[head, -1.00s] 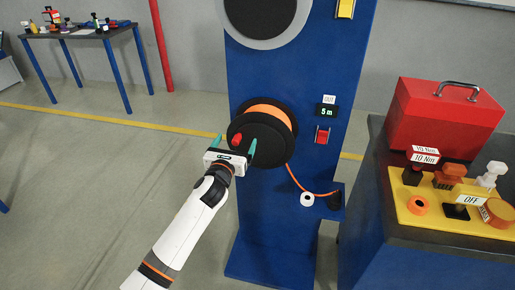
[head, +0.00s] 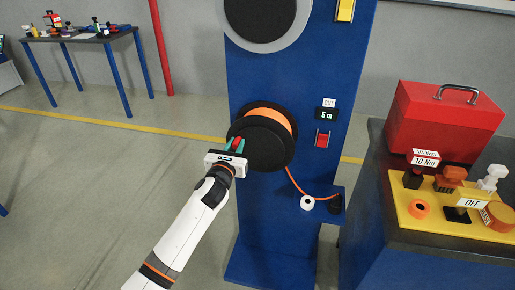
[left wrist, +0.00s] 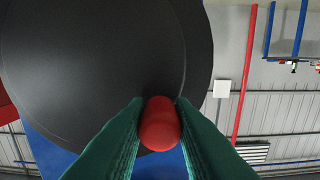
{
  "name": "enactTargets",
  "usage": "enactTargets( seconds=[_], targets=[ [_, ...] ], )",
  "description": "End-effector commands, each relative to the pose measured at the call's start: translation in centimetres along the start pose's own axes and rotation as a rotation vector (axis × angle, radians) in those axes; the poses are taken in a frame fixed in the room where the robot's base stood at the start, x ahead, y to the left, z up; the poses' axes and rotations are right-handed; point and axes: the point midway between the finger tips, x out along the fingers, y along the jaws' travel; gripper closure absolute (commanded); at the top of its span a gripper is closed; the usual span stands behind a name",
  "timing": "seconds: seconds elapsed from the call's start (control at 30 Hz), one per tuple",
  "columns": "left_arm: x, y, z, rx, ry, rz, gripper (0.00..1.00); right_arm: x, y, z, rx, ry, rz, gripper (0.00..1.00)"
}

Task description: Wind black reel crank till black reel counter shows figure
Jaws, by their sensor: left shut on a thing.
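The black reel (head: 270,147) with orange hose wound on it is mounted on a blue column. Its red crank handle (head: 238,144) is at the left of the reel's front face. My left gripper (head: 236,146) is shut on the red crank handle. In the left wrist view the red handle (left wrist: 159,124) sits between the green fingertips, against the black reel face (left wrist: 90,60). The counter (head: 326,115) right of the reel, under an "OUT" label, appears to read 5 m. My right gripper is not in view.
A red button (head: 322,139) is below the counter. The orange hose runs to a small blue shelf (head: 325,205) with a white ring. At right, a bench carries a red toolbox (head: 445,122) and a yellow control panel (head: 440,222). Floor at left is clear.

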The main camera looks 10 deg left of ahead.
Motion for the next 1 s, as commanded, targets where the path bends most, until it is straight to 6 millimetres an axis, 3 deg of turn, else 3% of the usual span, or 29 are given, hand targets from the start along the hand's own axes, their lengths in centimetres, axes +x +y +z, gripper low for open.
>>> enactTargets(
  seconds=[0.13,0.5,0.83,1.0],
  targets=[
    [0.0,-0.1,0.5,-0.047,-0.001,0.0,1.0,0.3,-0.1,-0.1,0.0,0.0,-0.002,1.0],
    [0.0,-0.7,2.9,-0.404,-0.002,0.0,1.0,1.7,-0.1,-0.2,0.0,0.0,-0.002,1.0],
    [0.0,-0.7,3.0,-0.427,-0.003,0.0,1.0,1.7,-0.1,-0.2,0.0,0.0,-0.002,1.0],
    [0.0,-0.6,4.2,-0.563,-0.004,-0.001,1.0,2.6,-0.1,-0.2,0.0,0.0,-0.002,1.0]
  ],
)
